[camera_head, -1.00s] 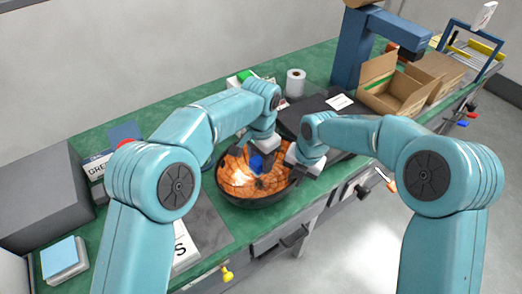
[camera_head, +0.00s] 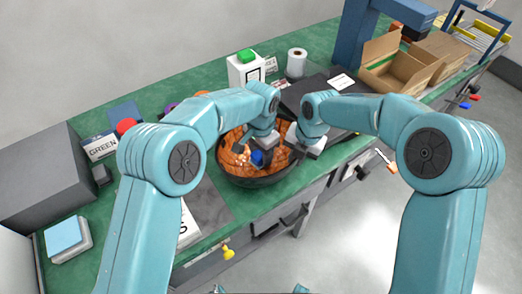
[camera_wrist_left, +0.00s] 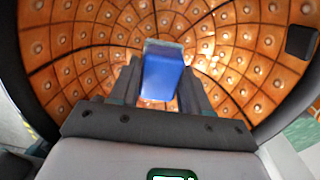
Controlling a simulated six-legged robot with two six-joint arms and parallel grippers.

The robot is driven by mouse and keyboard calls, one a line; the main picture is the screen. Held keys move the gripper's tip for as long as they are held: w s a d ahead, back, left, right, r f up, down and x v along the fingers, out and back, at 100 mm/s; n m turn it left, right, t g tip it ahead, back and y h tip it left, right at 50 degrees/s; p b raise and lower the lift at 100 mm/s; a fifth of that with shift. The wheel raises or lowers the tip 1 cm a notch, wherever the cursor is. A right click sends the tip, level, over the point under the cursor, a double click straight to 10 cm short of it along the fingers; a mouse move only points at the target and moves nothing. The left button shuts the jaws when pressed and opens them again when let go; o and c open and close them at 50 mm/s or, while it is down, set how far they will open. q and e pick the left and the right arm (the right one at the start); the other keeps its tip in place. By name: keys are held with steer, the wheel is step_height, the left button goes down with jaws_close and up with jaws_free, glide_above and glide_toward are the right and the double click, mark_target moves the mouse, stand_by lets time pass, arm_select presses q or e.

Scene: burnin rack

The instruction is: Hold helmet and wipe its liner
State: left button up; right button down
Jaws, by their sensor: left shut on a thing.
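The helmet (camera_head: 259,181) lies with its opening up near the front edge of the green bench, its dark shell below and its orange, studded liner (camera_head: 232,160) facing up. The liner (camera_wrist_left: 95,30) fills much of the left wrist view. My left gripper (camera_head: 259,152) is inside the helmet, shut on a blue block (camera_head: 257,158). The block (camera_wrist_left: 162,78) sits between the two fingers in the wrist view; whether it touches the liner is unclear. My right gripper (camera_head: 296,147) is at the helmet's right rim; its fingertips are hidden, so its grip cannot be made out.
A dark flat case (camera_head: 315,92) lies close behind the right gripper. A white box with a green top (camera_head: 246,71) and a white roll (camera_head: 296,62) stand behind the helmet. A grey box (camera_head: 45,175) is at left; an open carton (camera_head: 398,68) is at back right.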

arm_select(q)
steer(key=shift+f, duration=1.1)
stand_by(0.5)
